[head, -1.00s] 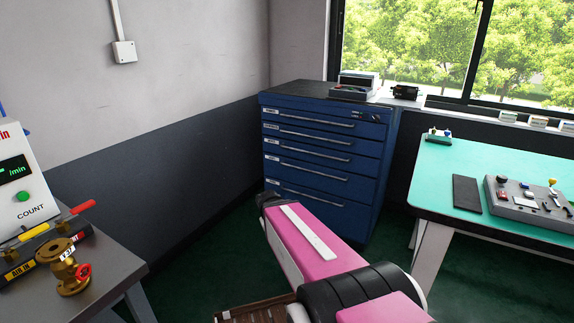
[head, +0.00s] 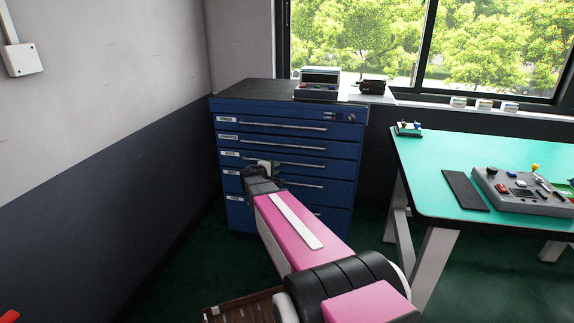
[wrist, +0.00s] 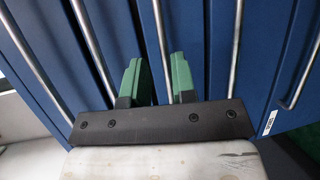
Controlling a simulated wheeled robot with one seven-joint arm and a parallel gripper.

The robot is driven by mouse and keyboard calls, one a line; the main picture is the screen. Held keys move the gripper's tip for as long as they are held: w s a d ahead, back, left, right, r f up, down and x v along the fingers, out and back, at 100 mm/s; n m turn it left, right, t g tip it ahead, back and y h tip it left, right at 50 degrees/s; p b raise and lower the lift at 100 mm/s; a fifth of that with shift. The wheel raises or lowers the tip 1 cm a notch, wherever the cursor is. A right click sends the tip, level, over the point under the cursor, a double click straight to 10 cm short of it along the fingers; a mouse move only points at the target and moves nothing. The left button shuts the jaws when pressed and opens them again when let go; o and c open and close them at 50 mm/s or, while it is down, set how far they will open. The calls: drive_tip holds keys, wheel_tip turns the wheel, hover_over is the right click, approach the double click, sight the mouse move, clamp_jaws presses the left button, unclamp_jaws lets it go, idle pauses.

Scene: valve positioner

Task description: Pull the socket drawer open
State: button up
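The blue drawer cabinet (head: 340,150) stands against the wall, with several closed drawers, long metal bar handles and small white labels too small to read. My gripper (head: 266,166) is in front of the cabinet's left-middle part, at about the third drawer from the top. Other handles (wrist: 235,50) run alongside. I cannot tell how far the fingertips reach past the handle. The forearm hides part of the lower drawers.
To the right stands a green-topped workbench (head: 440,150) with a control box (head: 520,190). The left wall is close to the cabinet.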

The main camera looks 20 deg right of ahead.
sight(287, 163)
drive_tip(key=x, duration=0.9)
drive_tip(key=shift+w+d+f, duration=0.15)
drive_tip(key=shift+w+d, duration=0.05)
drive_tip(key=shift+d, duration=0.1)
clamp_jaws()
